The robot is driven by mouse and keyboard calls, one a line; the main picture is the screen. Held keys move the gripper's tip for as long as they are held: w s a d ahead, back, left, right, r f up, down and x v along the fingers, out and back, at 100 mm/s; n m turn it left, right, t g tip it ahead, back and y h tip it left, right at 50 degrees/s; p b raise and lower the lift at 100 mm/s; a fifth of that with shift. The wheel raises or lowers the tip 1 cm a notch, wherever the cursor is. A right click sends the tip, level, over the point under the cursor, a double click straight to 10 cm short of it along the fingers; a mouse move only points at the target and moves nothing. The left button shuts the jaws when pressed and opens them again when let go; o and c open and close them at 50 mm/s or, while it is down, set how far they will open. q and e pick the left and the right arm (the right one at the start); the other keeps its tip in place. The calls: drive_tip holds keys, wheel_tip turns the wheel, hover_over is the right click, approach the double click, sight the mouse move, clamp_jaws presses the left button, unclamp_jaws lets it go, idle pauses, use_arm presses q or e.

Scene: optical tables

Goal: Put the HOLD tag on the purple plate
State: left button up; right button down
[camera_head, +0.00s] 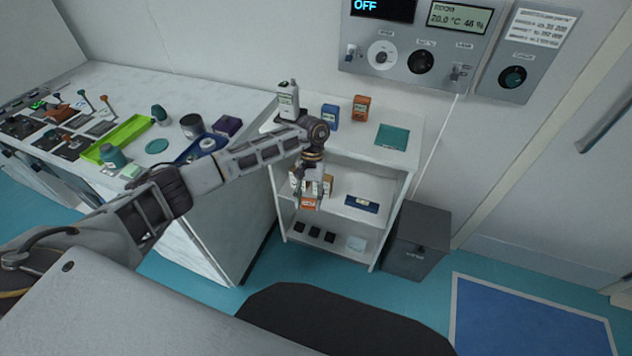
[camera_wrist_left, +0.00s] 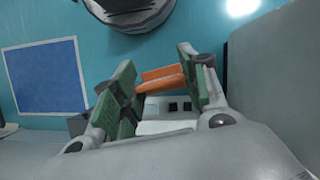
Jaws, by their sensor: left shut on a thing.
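My left gripper (camera_head: 308,196) reaches down in front of the white shelf rack and is shut on an orange tag (camera_head: 308,204), probably the HOLD tag, though its lettering is too small to read. In the left wrist view the orange tag (camera_wrist_left: 162,78) sits between the green finger pads of the gripper (camera_wrist_left: 156,70). A flat purple plate cannot be made out for certain. My right gripper is not in view.
The white rack (camera_head: 340,164) has a blue box (camera_head: 330,117), an orange box (camera_head: 361,108) and a teal plate (camera_head: 392,137) on top. A dark blue item (camera_head: 361,204) lies on its middle shelf. A grey bin (camera_head: 418,241) stands to the right. The bench (camera_head: 130,85) is crowded.

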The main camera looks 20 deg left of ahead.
use_arm(q)
drive_tip(key=s+a+f+m, duration=0.1)
drive_tip(key=s+f+m, duration=0.1)
drive_tip(key=s+f, duration=0.5)
drive_tip(key=shift+a+f+y, duration=0.35)
drive_tip(key=shift+f+y, duration=0.05)
drive_tip(key=shift+f, duration=1.6)
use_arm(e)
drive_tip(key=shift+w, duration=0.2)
